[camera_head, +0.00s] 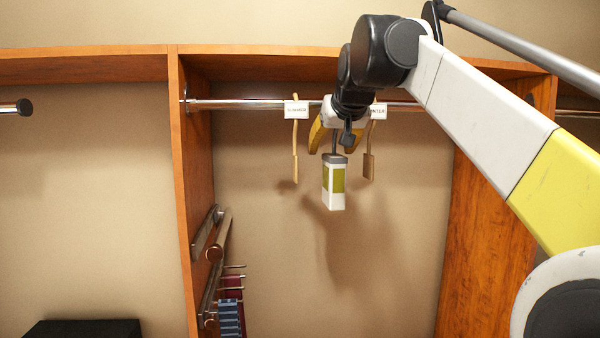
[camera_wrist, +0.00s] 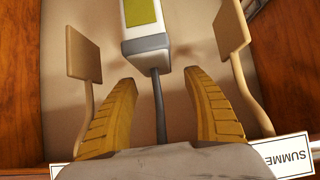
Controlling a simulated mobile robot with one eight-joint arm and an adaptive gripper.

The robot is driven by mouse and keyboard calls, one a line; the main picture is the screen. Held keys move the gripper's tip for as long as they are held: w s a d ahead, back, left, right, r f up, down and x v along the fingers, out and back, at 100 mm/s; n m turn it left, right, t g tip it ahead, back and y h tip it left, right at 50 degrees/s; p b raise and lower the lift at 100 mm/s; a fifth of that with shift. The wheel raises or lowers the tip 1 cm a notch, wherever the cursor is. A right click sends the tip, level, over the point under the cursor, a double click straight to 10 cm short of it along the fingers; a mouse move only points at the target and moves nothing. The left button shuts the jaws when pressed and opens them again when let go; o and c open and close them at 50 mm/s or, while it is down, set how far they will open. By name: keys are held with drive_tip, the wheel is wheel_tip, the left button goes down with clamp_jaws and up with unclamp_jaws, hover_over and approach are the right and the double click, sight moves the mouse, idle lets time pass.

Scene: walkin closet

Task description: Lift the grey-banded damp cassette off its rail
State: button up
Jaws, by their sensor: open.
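The grey-banded damp cassette (camera_head: 334,185) is a white box with a green panel and a grey band at its top. It hangs by a thin dark stem below the chrome rail (camera_head: 240,104). My gripper (camera_head: 336,148) is open just above the box, its yellow fingers apart. In the wrist view the cassette (camera_wrist: 145,42) lies beyond the fingertips, and its dark stem (camera_wrist: 160,110) runs between the two open fingers (camera_wrist: 160,76), apparently touching neither. My gripper and arm hide where the stem meets the rail.
Wooden season dividers with white tags hang close on both sides, one at left (camera_head: 295,165) and one at right (camera_head: 369,167). Wooden uprights bound the bay. A tie rack (camera_head: 230,300) sits at lower left. Space below the cassette is clear.

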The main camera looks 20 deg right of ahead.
drive_tip(key=shift+x, duration=0.85)
drive_tip(key=shift+s+d, duration=0.1)
drive_tip(key=shift+s, duration=0.15)
clamp_jaws()
drive_tip(key=shift+r, duration=0.1)
